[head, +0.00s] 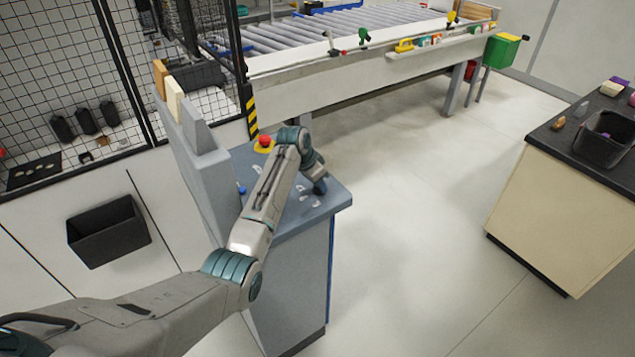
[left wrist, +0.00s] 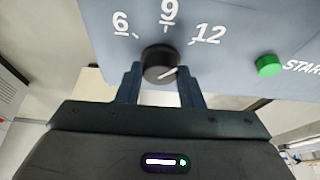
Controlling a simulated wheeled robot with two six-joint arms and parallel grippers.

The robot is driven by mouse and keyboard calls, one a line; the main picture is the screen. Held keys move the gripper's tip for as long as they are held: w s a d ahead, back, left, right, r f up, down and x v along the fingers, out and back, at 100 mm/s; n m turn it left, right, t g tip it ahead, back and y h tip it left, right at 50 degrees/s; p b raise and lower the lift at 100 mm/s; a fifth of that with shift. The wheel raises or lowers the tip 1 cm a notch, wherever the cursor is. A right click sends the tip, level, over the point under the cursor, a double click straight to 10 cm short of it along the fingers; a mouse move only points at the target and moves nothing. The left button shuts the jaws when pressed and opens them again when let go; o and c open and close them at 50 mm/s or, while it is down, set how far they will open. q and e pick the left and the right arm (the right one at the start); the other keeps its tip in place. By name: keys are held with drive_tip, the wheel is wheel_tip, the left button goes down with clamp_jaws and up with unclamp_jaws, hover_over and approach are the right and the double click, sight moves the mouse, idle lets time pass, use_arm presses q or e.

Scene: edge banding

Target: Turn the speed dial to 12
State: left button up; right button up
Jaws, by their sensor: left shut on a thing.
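The black speed dial (left wrist: 159,60) is on a blue-grey panel (left wrist: 235,30) with the white marks 6, 9 and 12. Its white pointer line points right and slightly up, towards the 12 side; I cannot tell if it lines up exactly with the 12 tick. My left gripper (left wrist: 160,68) has one finger on each side of the dial and is shut on it. In the head view my left gripper (head: 318,184) is over the blue-grey console (head: 325,205), and the dial is hidden there. My right gripper is not in view.
A green START button (left wrist: 268,65) is right of the dial. A red stop button (head: 265,141) is on the console behind my arm. A mesh fence (head: 60,60) stands at left. The floor right of the console is clear up to a dark-topped cabinet (head: 560,205).

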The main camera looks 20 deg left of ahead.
use_arm(q)
drive_tip(key=shift+m, duration=0.3)
drive_tip(key=o, duration=1)
drive_tip(key=shift+r+b, duration=0.25)
drive_tip(key=shift+b, duration=0.15)
drive_tip(key=r+b, duration=0.2)
drive_tip(key=shift+s+d+r, duration=0.1)
drive_tip(key=shift+s+r, duration=0.25)
drive_tip(key=shift+s, duration=0.05)
drive_tip(key=s+d+r+b, duration=0.1)
drive_tip(key=s+d+b, duration=0.1)
drive_tip(key=s, duration=0.5)
drive_tip(key=s+d+r+b, duration=0.1)
drive_tip(key=s+d, duration=0.1)
drive_tip(key=s, duration=0.5)
drive_tip(key=shift+s+d+b, duration=0.15)
drive_tip(key=shift+s+b, duration=0.15)
drive_tip(key=shift+b, duration=0.1)
drive_tip(key=shift+f, duration=0.2)
